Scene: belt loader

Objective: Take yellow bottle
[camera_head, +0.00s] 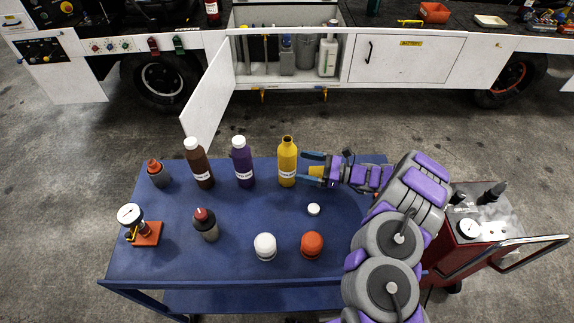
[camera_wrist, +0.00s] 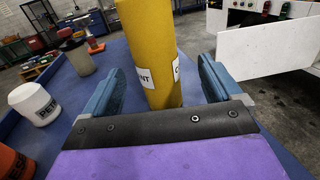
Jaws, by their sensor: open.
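The yellow bottle (camera_head: 287,163) stands upright on the blue cart (camera_head: 245,215), near its back edge, with a white label and no cap on its neck. My gripper (camera_head: 307,164) comes in from the right at the bottle's height. In the wrist view the yellow bottle (camera_wrist: 152,50) rises ahead, in line with the gap between the two blue fingers of my gripper (camera_wrist: 155,92). The fingers are apart, one to each side of the bottle, and nothing is clamped. The bottle's top is cut off in the wrist view.
A purple bottle (camera_head: 242,165) and a brown bottle (camera_head: 199,166) stand left of the yellow one. A small white cap (camera_head: 313,209), white jar (camera_head: 265,246) and orange jar (camera_head: 312,245) are nearer the front. The loader's open white door (camera_head: 208,98) is behind the cart.

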